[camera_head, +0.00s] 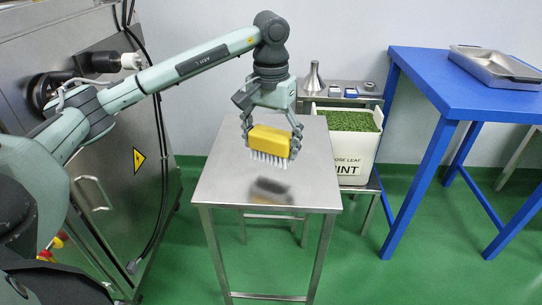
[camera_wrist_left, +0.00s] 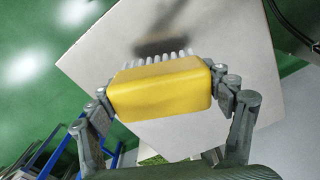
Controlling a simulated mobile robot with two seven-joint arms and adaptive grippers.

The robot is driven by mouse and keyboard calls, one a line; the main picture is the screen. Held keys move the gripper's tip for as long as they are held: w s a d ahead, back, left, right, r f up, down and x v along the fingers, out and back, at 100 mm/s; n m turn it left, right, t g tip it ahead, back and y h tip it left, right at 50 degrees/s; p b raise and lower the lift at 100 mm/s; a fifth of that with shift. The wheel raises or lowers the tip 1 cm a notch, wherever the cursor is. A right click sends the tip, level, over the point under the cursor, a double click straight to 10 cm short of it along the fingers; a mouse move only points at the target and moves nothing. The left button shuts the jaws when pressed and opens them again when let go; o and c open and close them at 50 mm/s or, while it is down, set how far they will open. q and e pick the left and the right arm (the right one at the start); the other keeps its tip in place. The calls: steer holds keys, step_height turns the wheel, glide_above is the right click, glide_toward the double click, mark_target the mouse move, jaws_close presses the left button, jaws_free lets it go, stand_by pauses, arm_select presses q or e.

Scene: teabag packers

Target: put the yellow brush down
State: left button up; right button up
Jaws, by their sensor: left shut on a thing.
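The yellow brush (camera_head: 270,141) has a yellow block body with white bristles pointing down. My left gripper (camera_head: 271,139) is shut on it, with fingers at both ends of the block. The brush hangs above the steel table (camera_head: 225,192), and its dark reflection shows on the top, apart from the bristles. In the left wrist view the brush (camera_wrist_left: 163,88) sits between the fingers (camera_wrist_left: 165,100), with the bristles toward the table top (camera_wrist_left: 225,50). My right gripper is not in view.
A white bin of green leaf (camera_head: 350,140) stands behind the table on the right. A steel funnel (camera_head: 314,78) stands on a small shelf at the back. A blue table (camera_head: 440,85) with a metal tray (camera_head: 497,66) is at right. The steel table top is otherwise clear.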

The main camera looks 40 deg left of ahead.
mark_target(271, 158)
arm_select(q)
step_height(271, 158, down, 3)
steer(key=shift+f, duration=0.55)
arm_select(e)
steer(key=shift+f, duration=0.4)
arm_select(q)
steer(key=shift+f, duration=0.15)
steer(key=o, duration=1.3)
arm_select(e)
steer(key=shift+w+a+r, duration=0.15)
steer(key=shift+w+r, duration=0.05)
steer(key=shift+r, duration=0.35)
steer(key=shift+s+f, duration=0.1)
arm_select(q)
steer(key=shift+r, duration=0.2)
